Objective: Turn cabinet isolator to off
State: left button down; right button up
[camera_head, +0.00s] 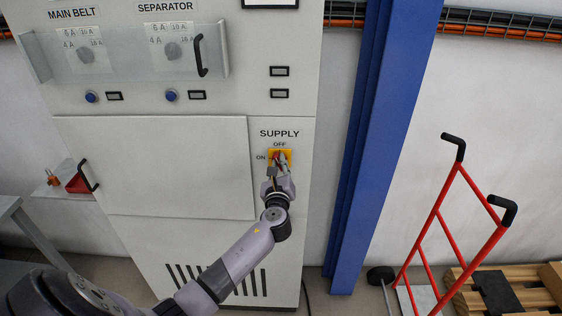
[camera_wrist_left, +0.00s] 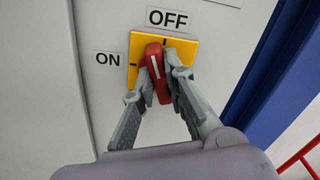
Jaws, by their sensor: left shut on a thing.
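The cabinet isolator is a red handle (camera_wrist_left: 155,68) on a yellow plate (camera_wrist_left: 133,46), on the cabinet front under the SUPPLY label. OFF is marked above the plate and ON to its left. The handle's white line points up and slightly left, near the OFF side. In the head view the red handle (camera_head: 277,156) is partly hidden by my gripper. My left gripper (camera_wrist_left: 160,76) is shut on the red handle, one finger on each side of it. It also shows in the head view (camera_head: 278,168). My right gripper is in neither view.
The grey cabinet (camera_head: 285,220) has a large closed door (camera_head: 170,165) left of the isolator. A clear cover (camera_head: 130,55) with a black handle spans the upper knobs. A blue column (camera_head: 365,140) stands right of the cabinet. A red hand truck (camera_head: 450,232) stands farther right beside wooden pallets (camera_head: 540,290).

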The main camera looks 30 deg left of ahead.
pick_arm(q)
jog(key=shift+f, duration=0.15)
jog(key=shift+m, duration=0.3)
jog(key=m+p, duration=0.1)
jog(key=m, duration=0.1)
jog(key=shift+m, duration=0.3)
jog(key=c, duration=2.1)
grip_release()
jog(key=shift+m, duration=0.4)
jog(key=o, duration=0.6)
jog(key=shift+c, duration=0.2)
